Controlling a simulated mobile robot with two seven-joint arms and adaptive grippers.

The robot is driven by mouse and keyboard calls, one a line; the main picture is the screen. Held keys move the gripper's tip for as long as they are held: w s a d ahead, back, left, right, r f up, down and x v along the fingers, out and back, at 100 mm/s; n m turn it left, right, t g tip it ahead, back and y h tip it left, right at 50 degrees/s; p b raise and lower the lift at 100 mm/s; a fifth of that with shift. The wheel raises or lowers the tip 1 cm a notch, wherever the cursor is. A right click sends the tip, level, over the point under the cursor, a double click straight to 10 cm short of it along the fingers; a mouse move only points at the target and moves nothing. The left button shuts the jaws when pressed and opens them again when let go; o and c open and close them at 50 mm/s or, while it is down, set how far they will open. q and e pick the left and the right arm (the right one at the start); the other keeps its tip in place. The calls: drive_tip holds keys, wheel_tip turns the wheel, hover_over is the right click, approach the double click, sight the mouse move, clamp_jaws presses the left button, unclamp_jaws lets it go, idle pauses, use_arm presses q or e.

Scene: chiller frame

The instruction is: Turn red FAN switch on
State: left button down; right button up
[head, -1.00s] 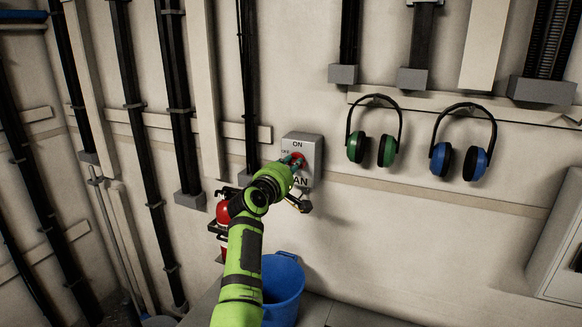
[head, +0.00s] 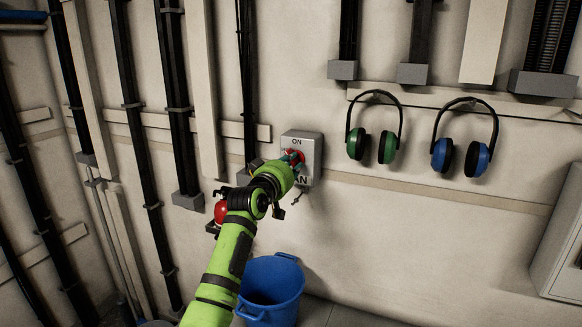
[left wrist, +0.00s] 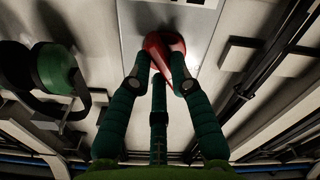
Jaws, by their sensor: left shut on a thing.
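The grey FAN switch box (head: 311,144) is on the wall, with "ON" at its top and part of "FAN" showing below. Its red knob (head: 296,156) is partly hidden behind my left gripper (head: 290,161). In the left wrist view the red knob (left wrist: 163,48) sits between the green fingers of my left gripper (left wrist: 162,72), which is shut on it. The knob's exact angle cannot be told. My right gripper is not in view.
Green earmuffs (head: 387,148) and blue earmuffs (head: 442,156) hang to the right of the switch. A red extinguisher (head: 220,211) is behind my arm. A blue bucket (head: 272,285) stands below. Black conduits (head: 178,110) run down the wall at left.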

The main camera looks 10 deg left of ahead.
use_arm(q)
drive_tip(key=m, duration=0.6)
drive_tip(key=shift+f+m, duration=0.2)
drive_tip(key=shift+m, duration=0.1)
idle(0.3)
drive_tip(key=c, duration=1.1)
unclamp_jaws()
drive_tip(key=s, duration=0.4)
drive_tip(key=s+a, duration=0.1)
drive_tip(key=s, duration=0.3)
drive_tip(key=s+a, duration=0.1)
drive_tip(key=s, duration=0.2)
drive_tip(key=shift+s+a, duration=0.2)
drive_tip(key=shift+s, duration=0.2)
